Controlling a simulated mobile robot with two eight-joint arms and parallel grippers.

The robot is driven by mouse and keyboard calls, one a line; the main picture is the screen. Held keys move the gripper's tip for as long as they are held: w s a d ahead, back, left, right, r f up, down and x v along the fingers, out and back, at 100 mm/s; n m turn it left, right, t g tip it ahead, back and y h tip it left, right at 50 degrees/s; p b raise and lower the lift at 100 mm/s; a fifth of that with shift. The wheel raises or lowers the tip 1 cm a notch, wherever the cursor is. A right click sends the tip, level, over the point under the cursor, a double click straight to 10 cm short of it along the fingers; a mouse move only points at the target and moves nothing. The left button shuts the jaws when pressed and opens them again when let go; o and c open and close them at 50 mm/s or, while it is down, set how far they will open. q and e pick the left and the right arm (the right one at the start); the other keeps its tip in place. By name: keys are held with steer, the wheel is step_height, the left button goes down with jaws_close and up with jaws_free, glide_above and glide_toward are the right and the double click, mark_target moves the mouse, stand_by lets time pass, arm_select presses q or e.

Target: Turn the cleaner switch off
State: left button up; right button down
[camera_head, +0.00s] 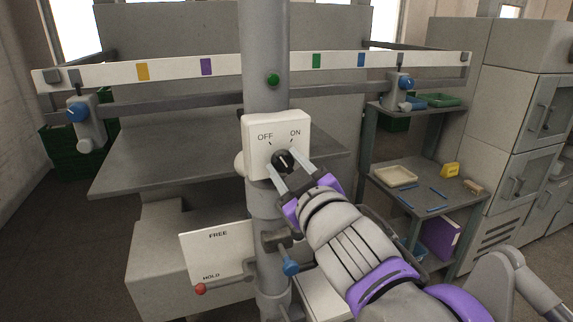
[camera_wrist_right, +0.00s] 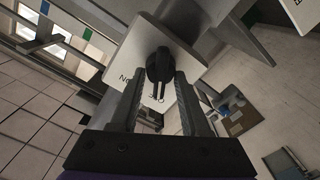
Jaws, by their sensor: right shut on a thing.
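The cleaner switch is a white box (camera_head: 262,126) marked OFF at its left and ON at its right, mounted on a grey post. Its black knob (camera_head: 283,159) sits at the middle of the face, and the wrist view shows the knob (camera_wrist_right: 158,64) too. My right gripper (camera_head: 284,167) reaches up from the lower right, with one finger on each side of the knob. In the wrist view my right gripper (camera_wrist_right: 158,80) is shut on the knob. The mark the knob points to is hard to tell. My left gripper is in neither view.
A white FREE/HOLD plate (camera_head: 214,254) with a red ball (camera_head: 200,289) is below the switch, and a blue knob (camera_head: 291,266) is close under my right wrist. A long white rail (camera_head: 180,70) crosses behind the post (camera_head: 265,55). A shelf (camera_head: 408,198) stands at right.

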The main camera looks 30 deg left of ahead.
steer(key=shift+c, duration=1.9)
jaws_free()
steer(key=shift+s+d, duration=0.3)
steer(key=shift+d, duration=0.15)
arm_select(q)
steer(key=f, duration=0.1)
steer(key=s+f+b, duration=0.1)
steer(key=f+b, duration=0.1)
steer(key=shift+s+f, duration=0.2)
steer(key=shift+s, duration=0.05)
arm_select(e)
steer(key=v, duration=0.9)
steer(key=shift+s+d, duration=0.25)
steer(key=shift+s, duration=0.1)
